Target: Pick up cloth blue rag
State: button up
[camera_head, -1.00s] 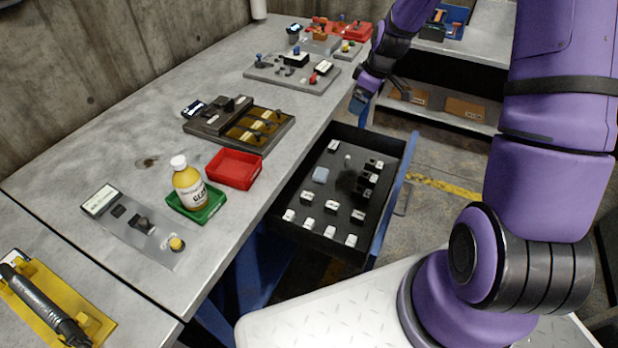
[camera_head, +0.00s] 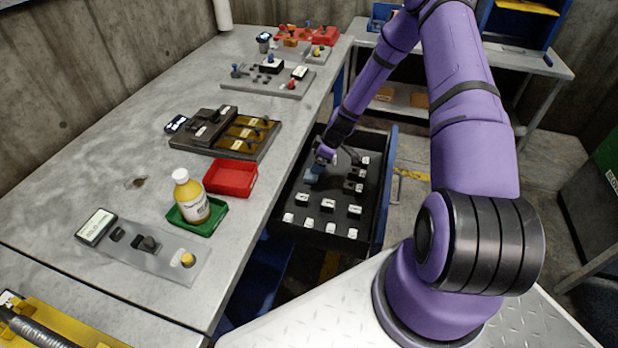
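The blue rag (camera_head: 311,178) is a small light-blue patch in the open dark drawer (camera_head: 290,226) under the workbench. My purple arm reaches down into the drawer. My gripper (camera_head: 318,166) is right at the rag, at its upper right edge, and partly covers it. The fingers are small and dark here, and I cannot tell whether they touch the rag or how far apart they are.
Several small black-and-white blocks (camera_head: 327,205) lie in the drawer around the rag. The drawer's blue front (camera_head: 384,200) stands on the right. On the bench (camera_head: 90,175) are a red tray (camera_head: 231,178), a green tray (camera_head: 205,222) with a yellow bottle (camera_head: 190,196), and control panels.

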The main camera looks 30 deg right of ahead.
aim_at(311, 176)
jog(key=shift+x, duration=4.4)
jog(key=shift+w+d, duration=0.1)
jog(key=shift+w, duration=0.05)
jog(key=c, duration=1)
